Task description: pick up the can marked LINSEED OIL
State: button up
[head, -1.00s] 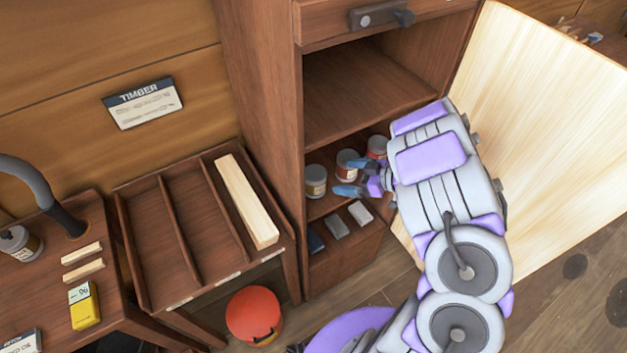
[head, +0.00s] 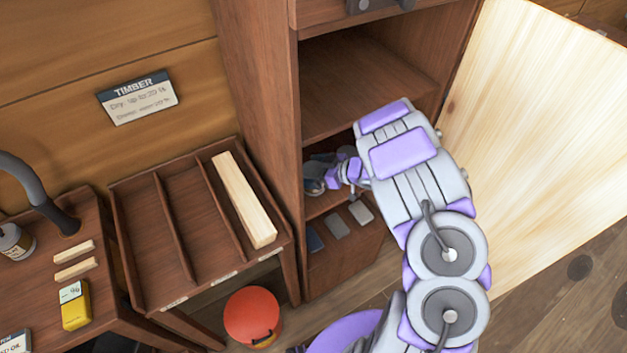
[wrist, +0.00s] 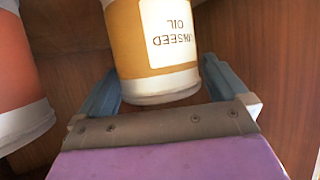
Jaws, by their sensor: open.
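The can marked LINSEED OIL (wrist: 150,50) shows in the wrist view, with an ochre band and a white label that reads upside down. My gripper (wrist: 160,85) is open, with one blue finger on each side of this can's end. I cannot tell whether the fingers touch it. In the head view my gripper (head: 326,172) reaches into the lower shelf of the cabinet. A can (head: 313,186) there is partly hidden by my gripper.
An orange-red can (wrist: 18,85) stands close on the left in the wrist view. The cabinet (head: 255,130) has side walls close around my arm. Several small blocks (head: 338,226) lie on the ledge below. A red bucket (head: 252,316) stands on the floor.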

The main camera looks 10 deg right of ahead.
jog(key=shift+w+a+f, duration=0.35)
jog(key=shift+w, duration=0.05)
jog(key=shift+a, duration=0.1)
jog(key=c, duration=1.2)
jog(key=shift+c, duration=0.3)
jog(key=shift+r, duration=0.15)
